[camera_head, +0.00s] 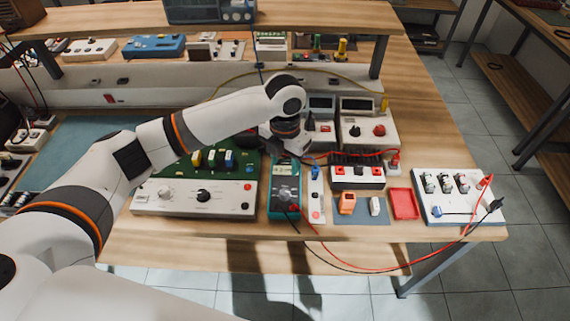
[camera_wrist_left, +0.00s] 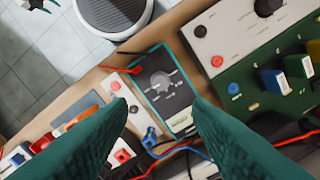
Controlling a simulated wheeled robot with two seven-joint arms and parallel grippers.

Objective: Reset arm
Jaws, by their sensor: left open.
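My left arm reaches in from the left over the workbench (camera_head: 455,215). Its gripper (camera_head: 287,150) hangs above the bench just behind the teal multimeter (camera_head: 285,190); the wrist hides most of the fingers there. In the left wrist view the two dark green fingers stand wide apart with nothing between them, and the gripper (camera_wrist_left: 158,108) is open. The multimeter (camera_wrist_left: 165,85) lies below, with a blue plug (camera_wrist_left: 150,138) near it. I cannot tell whether the fingertips touch anything. My right gripper is not in view.
A white control box with a green board (camera_head: 195,197) stands left of the multimeter. Switch modules, a red tray (camera_head: 404,204) and a white board with knobs (camera_head: 458,196) lie to the right. Red and black cables loop over the front edge. A shelf (camera_head: 200,20) overhangs the back.

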